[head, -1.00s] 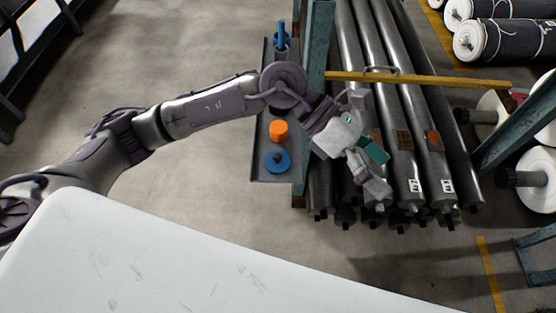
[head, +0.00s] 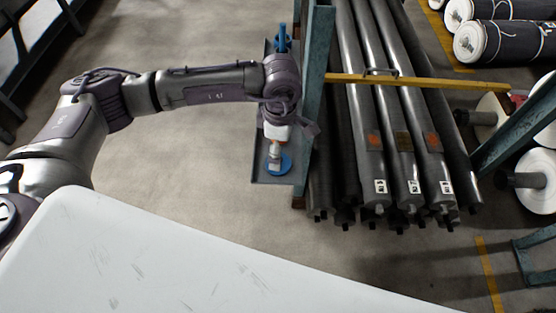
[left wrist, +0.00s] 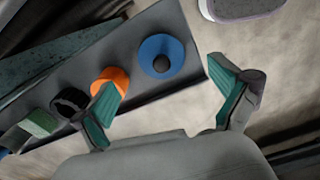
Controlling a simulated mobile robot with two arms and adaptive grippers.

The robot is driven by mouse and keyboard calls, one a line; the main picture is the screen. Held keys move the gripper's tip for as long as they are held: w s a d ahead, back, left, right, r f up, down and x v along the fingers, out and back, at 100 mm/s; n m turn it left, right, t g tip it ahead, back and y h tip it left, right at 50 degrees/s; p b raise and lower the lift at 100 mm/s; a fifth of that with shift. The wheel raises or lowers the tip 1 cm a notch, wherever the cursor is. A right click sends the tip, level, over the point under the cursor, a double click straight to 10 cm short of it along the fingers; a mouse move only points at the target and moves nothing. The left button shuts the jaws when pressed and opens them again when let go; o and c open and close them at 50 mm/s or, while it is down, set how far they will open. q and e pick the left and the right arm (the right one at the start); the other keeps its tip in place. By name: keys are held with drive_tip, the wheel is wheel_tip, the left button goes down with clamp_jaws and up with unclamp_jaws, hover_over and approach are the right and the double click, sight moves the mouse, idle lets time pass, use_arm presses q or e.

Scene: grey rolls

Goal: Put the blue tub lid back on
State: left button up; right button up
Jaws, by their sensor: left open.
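The blue lid (head: 284,168), a round disc with a dark knob, lies on the near end of a narrow grey tray. It also shows in the left wrist view (left wrist: 150,47), flat, knob up. My left gripper (head: 274,158) points down above the lid in the head view, partly covering it. In the left wrist view its teal-padded fingers (left wrist: 170,102) are spread wide with nothing between them; the lid is beyond them. I cannot make out an open blue tub; an upright blue object (head: 282,38) stands at the tray's far end. My right gripper is not in view.
On the grey tray (head: 259,172), an orange cylinder (left wrist: 108,80), a black ring-shaped thing (left wrist: 70,103) and a green block (left wrist: 38,124) stand in line with the lid. A teal post (head: 317,80) and long grey rolls (head: 385,120) are close on the right.

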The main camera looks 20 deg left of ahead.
sight(286, 163)
use_arm(q)
wheel_tip(286, 163, down, 5)
drive_tip(key=shift+s+a+p, duration=0.1)
drive_tip(key=shift+p, duration=0.8)
drive_tip(key=shift+f, duration=0.2)
